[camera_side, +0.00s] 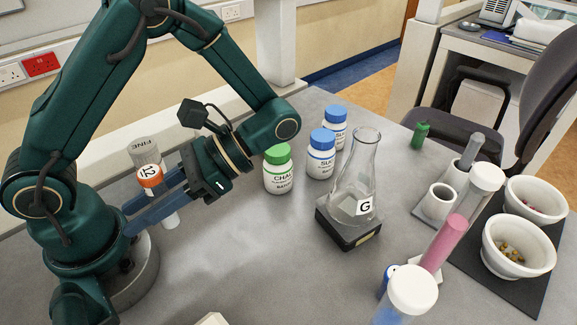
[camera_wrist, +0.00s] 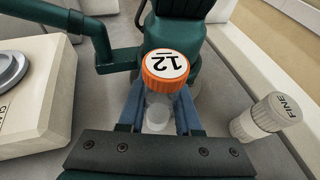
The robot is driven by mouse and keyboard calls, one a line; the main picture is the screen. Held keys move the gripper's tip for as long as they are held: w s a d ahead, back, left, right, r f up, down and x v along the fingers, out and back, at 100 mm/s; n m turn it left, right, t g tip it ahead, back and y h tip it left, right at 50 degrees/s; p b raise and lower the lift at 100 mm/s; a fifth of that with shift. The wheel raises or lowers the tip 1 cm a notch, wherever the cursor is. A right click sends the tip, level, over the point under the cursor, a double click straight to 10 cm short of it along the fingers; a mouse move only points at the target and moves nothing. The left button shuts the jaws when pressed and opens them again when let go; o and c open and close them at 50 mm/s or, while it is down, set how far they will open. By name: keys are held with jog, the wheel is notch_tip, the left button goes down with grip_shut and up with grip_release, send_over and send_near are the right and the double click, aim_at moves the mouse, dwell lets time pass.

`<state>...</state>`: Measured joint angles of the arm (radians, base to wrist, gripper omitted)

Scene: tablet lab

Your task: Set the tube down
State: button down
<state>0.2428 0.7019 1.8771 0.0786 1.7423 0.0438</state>
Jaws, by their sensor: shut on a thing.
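The tube (camera_side: 170,218) is clear with an orange cap whose white top reads 12. In the side view it stands roughly upright between the blue fingers of my gripper (camera_side: 158,203), at the left of the bench near my base. My gripper is shut on the tube below its cap. The fingers hide part of its body. The wrist view shows the orange-capped tube (camera_wrist: 166,72) between the two fingers of my gripper (camera_wrist: 160,108). I cannot tell whether its bottom touches the bench.
A FINE container (camera_side: 145,150) stands just behind the tube. A green-capped bottle (camera_side: 278,175) and blue-capped bottles (camera_side: 321,160) stand further right. A flask marked G (camera_side: 352,190) sits on a dark block (camera_side: 345,237).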

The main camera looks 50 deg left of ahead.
jog(key=w+d+r+n+t+h, duration=0.25)
jog(key=w+d+n+h, duration=0.25)
jog(key=d+n+h, duration=0.55)
jog(key=w+r+n+t+h, duration=0.5)
jog(key=w+n+t+h, duration=0.25)
jog(key=w+n, duration=0.2)
jog(key=s+d+f, duration=0.1)
jog(key=d+f, duration=0.2)
jog(key=f, duration=0.1)
jog(key=s+d+f, duration=0.2)
jog(key=d+f, duration=0.2)
jog(key=s+d+f, duration=0.2)
jog(key=d+f, duration=0.2)
jog(key=shift+d, duration=0.15)
jog(key=shift+f, duration=2.05)
jog(key=shift+f, duration=0.1)
jog(key=c, duration=0.6)
grip_release()
